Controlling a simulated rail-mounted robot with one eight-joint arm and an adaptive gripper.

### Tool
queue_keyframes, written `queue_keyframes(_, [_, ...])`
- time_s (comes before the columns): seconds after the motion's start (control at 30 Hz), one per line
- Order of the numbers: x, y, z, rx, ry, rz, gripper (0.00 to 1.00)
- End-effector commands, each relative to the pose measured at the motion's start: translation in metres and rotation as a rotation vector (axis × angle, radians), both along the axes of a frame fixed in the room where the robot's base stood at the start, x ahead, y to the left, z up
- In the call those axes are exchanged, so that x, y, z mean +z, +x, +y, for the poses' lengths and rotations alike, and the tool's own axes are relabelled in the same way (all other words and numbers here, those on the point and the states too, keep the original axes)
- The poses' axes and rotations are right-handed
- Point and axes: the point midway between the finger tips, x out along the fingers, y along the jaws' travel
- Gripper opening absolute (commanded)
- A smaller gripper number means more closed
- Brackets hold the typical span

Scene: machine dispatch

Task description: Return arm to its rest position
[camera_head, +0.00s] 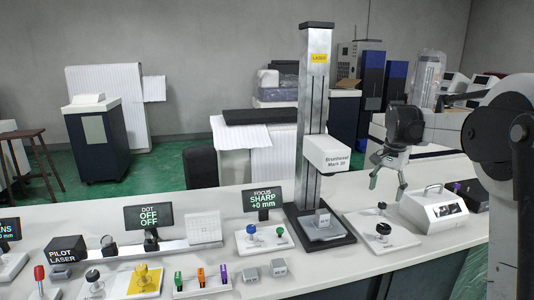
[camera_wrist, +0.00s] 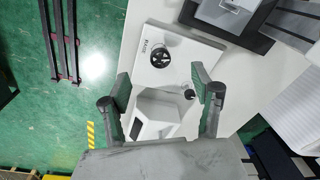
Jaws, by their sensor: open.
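My gripper (camera_head: 387,184) hangs at the right in the head view, fingers pointing down, above the white bench. It is open, with nothing between its fingers. In the wrist view my gripper (camera_wrist: 164,84) shows two spread fingers, with a white plate and black handwheel (camera_wrist: 166,53) beyond them. A white box-shaped device with a top handle (camera_head: 433,208) stands to the right of and below the fingers. The same device (camera_wrist: 156,112) shows between the fingers in the wrist view. No contact is visible.
A tall column machine (camera_head: 314,110) stands left of my gripper on a black base. The plate with the handwheel (camera_head: 384,240) lies in front. Small screens, levers and coloured clips (camera_head: 200,278) line the bench (camera_head: 320,265) to the left. The air above the bench's left part is clear.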

Motion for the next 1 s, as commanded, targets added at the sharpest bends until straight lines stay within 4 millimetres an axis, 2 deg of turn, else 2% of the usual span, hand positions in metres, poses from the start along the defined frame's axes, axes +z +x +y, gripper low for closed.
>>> queue_keyframes(0.2, [0.033, -0.047, 0.037, 0.114, -0.026, -0.066, 0.61])
queue_keyframes(0.5, [0.059, -0.117, 0.083, 0.267, -0.067, -0.157, 0.61])
queue_keyframes(0.77, [0.065, -0.184, 0.117, 0.398, -0.107, -0.233, 0.61])
queue_keyframes(1.0, [0.056, -0.246, 0.143, 0.517, -0.149, -0.306, 0.61])
